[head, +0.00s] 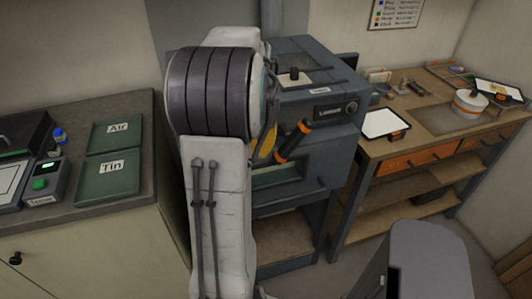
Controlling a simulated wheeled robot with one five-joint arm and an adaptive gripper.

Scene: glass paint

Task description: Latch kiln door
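The kiln (335,125) is a dark blue-grey cabinet in the middle of the head view, with a label and a round knob on its upper front. A black lever handle with orange bands (293,142) stands out diagonally from its front. Below it is a front panel, with a pale greenish strip (278,177) partly visible at the left. My arm covers the kiln's left side, so I cannot tell how the door or latch sits. A small yellow piece (265,143) shows beside my arm; I cannot tell what it is. My gripper is hidden behind my arm.
Left, a grey counter holds green trays marked Air (117,128) and Tin (110,167), and a small device with a green button (40,183). Right, a wooden bench (400,150) holds a white tablet (385,124) and a round white pot (470,101).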

